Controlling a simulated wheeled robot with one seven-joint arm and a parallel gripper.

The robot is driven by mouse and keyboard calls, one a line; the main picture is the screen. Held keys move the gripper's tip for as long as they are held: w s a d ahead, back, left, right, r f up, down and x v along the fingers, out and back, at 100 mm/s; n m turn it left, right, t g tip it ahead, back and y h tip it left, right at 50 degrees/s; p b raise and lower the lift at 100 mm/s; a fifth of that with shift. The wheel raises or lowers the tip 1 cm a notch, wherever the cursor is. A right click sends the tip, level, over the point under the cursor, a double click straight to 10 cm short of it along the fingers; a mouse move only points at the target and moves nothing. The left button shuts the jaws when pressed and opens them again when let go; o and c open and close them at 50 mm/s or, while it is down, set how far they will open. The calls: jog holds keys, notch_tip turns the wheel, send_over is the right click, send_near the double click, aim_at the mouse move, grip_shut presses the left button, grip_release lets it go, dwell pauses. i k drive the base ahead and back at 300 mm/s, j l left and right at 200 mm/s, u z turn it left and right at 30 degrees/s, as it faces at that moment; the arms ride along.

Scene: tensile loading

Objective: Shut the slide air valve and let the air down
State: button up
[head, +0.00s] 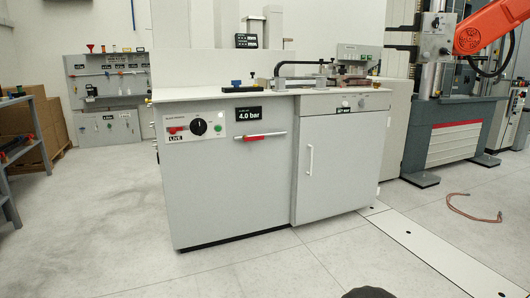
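The slide air valve (253,138) is a red sleeve on a thin pale horizontal bar across the front of the grey cabinet (225,200). The red part sits toward the left end of the bar. Just above it, a black display (249,114) reads 4.0 bar. I cannot make out the small label over the display. No gripper fingers can be made out in this view, so I cannot see my gripper near the valve.
Left of the valve is a panel with a black knob (199,128) and a red LIVE tag (176,138). A door with a white handle (310,159) is to the right. An orange arm (481,28) reaches in at upper right. Floor (110,225) is clear; a hose (473,208) lies right.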

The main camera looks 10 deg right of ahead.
aim_at(246, 138)
jog(key=i, duration=0.6)
jog(key=i+j+z, duration=0.15)
jog(key=i, duration=1)
jog(key=z, duration=0.05)
